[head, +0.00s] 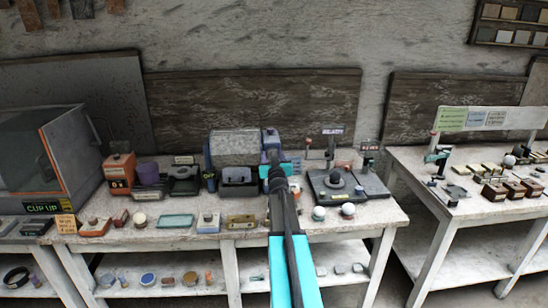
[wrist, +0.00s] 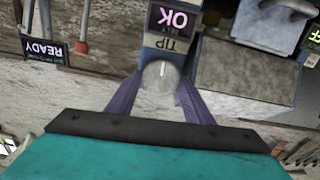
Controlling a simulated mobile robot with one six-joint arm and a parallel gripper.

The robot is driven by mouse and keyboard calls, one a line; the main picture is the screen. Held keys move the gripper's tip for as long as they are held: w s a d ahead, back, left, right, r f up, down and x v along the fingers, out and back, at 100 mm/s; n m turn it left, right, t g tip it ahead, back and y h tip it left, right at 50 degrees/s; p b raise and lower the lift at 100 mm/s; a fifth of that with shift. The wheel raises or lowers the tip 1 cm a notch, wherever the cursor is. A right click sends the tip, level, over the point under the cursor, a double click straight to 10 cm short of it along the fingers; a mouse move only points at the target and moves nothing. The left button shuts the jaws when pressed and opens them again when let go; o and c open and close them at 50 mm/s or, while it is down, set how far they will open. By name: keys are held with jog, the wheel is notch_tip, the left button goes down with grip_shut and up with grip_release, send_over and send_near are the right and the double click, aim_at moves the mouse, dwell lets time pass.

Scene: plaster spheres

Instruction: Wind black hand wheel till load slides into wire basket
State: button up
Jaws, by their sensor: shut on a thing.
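In the wrist view my gripper (wrist: 160,88) has its purple fingers on both sides of a pale grey round knob (wrist: 160,74), shut on it. The knob sits on the front of a blue unit (wrist: 171,45) labelled TIP, with a small display (wrist: 174,19) reading OK. In the head view my arm reaches over the middle of the table to this blue unit (head: 270,138); the fingers are too small to tell there. I cannot make out a black hand wheel or a wire basket for certain in either view.
A second table (head: 420,172) stands at right.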

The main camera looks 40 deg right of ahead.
jog(key=shift+n, duration=0.3)
jog(key=o, duration=0.7)
jog(key=shift+o, duration=0.2)
jog(key=shift+s, duration=0.1)
jog(key=v, duration=1.3)
jog(key=shift+s+a+b, duration=0.2)
jog(key=shift+s+b, duration=0.05)
jog(key=shift+b, duration=0.15)
dwell(0.3)
